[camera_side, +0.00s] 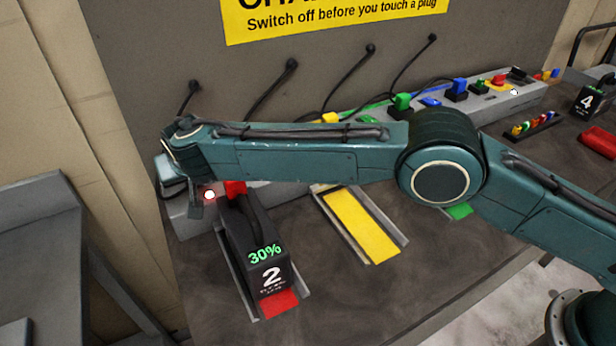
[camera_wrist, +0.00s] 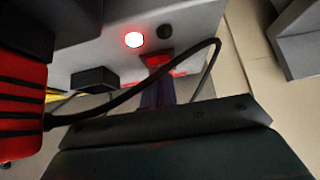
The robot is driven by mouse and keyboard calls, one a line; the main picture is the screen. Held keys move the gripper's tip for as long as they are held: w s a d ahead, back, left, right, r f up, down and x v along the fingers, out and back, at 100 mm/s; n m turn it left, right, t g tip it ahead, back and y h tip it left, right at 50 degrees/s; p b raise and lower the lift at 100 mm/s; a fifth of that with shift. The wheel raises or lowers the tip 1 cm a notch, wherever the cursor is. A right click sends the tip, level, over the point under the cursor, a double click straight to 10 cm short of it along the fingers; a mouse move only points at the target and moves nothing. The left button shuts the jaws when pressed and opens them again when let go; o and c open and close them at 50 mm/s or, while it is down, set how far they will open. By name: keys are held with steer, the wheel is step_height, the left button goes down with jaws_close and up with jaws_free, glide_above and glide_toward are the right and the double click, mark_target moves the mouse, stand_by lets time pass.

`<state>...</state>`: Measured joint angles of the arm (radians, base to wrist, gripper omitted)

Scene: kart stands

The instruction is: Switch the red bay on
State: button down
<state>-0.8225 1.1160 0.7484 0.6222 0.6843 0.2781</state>
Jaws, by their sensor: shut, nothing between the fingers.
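The red bay is at the left end of the grey power strip, with a red plug (camera_side: 235,188) and a glowing red lamp (camera_side: 209,195). In the wrist view the lamp (camera_wrist: 133,40) glows on the strip's face, and the red ribbed plug (camera_wrist: 20,115) is at left. My gripper (camera_side: 196,205) is shut and empty at the strip's left end, just left of the lamp. In the wrist view its fingers (camera_wrist: 158,78) reach the strip beside the lamp, with red at their tips. The switch is not clearly seen; I cannot tell whether the fingers touch it.
A black battery (camera_side: 268,255) marked 2 and 30% stands on the red bay's dock below. The yellow dock (camera_side: 362,225) is empty. Coloured plugs and cables line the strip to the right. My arm covers the strip's middle.

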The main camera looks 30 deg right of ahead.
stand_by(0.4)
steer(key=shift+r, duration=0.7)
steer(key=shift+r, duration=0.1)
steer(key=shift+s+r, duration=0.2)
steer(key=shift+r, duration=0.85)
steer(key=shift+s+r, duration=0.2)
steer(key=shift+r, duration=0.8)
steer(key=s+r, duration=0.5)
steer(key=s, duration=0.2)
steer(key=shift+s+r, duration=0.35)
steer(key=shift+r, duration=0.05)
